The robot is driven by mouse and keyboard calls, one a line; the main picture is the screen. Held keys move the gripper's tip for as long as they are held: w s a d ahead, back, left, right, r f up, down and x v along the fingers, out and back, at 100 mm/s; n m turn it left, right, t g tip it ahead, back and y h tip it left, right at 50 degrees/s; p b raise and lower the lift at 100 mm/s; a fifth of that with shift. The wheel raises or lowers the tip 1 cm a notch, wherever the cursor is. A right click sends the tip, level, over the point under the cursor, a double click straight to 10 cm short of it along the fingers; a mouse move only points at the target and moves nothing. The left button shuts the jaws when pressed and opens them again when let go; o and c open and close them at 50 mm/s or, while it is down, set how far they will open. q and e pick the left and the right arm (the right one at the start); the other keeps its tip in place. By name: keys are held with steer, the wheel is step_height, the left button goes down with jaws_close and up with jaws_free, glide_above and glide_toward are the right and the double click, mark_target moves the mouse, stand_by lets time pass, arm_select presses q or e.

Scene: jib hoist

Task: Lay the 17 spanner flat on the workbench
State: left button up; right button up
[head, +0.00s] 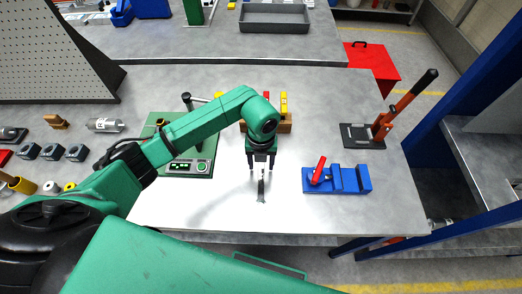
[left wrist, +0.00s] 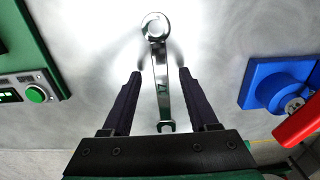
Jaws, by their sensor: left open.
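The spanner (left wrist: 161,80) lies on the bare workbench top (head: 215,215). In the left wrist view its ring end is at the top and its open end is near the gripper's palm, with a "17" marking on the shaft. In the head view the spanner (head: 262,190) shows below the fingers, partly hidden by them. My left gripper (left wrist: 160,78) is open, with one dark finger on each side of the spanner and gaps between. It points down at the bench in the head view (head: 261,168). My right gripper is not in view.
A blue vise-like block (head: 345,180) with a red handle stands right of the spanner. A green device (head: 187,168) with a display and button is to the left. A wooden block (head: 284,127) with coloured items is behind, and a red-handled press (head: 390,120) further right. The front bench is clear.

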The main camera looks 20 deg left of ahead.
arm_select(q)
step_height(320, 180, up, 13)
steer(key=b, duration=0.2)
steer(key=shift+r, duration=0.15)
stand_by(0.3)
